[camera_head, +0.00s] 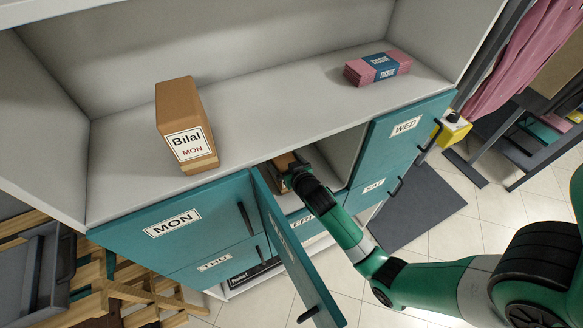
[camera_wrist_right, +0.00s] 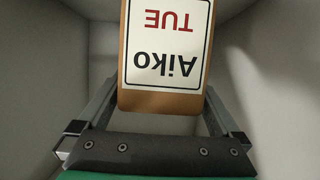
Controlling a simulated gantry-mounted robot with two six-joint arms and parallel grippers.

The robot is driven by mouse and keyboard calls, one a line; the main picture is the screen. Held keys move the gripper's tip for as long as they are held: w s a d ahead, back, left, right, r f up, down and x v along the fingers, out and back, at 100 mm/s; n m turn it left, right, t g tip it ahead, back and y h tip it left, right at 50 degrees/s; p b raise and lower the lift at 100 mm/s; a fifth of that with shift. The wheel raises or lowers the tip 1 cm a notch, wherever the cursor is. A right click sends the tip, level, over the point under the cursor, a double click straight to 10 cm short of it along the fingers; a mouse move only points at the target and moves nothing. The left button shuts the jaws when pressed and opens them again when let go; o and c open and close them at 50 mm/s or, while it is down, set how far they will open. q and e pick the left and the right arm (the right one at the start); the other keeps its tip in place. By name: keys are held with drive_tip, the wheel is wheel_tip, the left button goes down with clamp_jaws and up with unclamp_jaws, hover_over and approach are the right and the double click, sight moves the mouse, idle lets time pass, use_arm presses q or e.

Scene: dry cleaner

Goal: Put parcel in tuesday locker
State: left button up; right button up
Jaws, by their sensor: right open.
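A brown parcel (camera_head: 283,161) is inside the open middle compartment of the teal lockers, between the MON and WED doors. In the right wrist view its label on the parcel (camera_wrist_right: 167,50) reads "Aiko TUE", upside down. The compartment's door (camera_head: 290,252) is swung outward; its own label is seen too edge-on to read. My right gripper (camera_head: 288,172) reaches into this compartment. In the wrist view the right gripper (camera_wrist_right: 161,98) is open, with its fingers apart on either side of the parcel's near end. Whether they touch it is unclear. My left gripper is not in view.
On the shelf above, another brown parcel (camera_head: 184,125) labelled "Bilal MON" stands at left and a pink tissue pack (camera_head: 378,68) lies at right. The MON door (camera_head: 185,220) and WED door (camera_head: 405,135) are shut. My right forearm passes close beside the open door.

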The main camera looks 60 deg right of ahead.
drive_tip(key=p+v, duration=0.1)
drive_tip(key=v, duration=0.9)
drive_tip(key=shift+p, duration=0.3)
drive_tip(key=shift+a+r, duration=0.1)
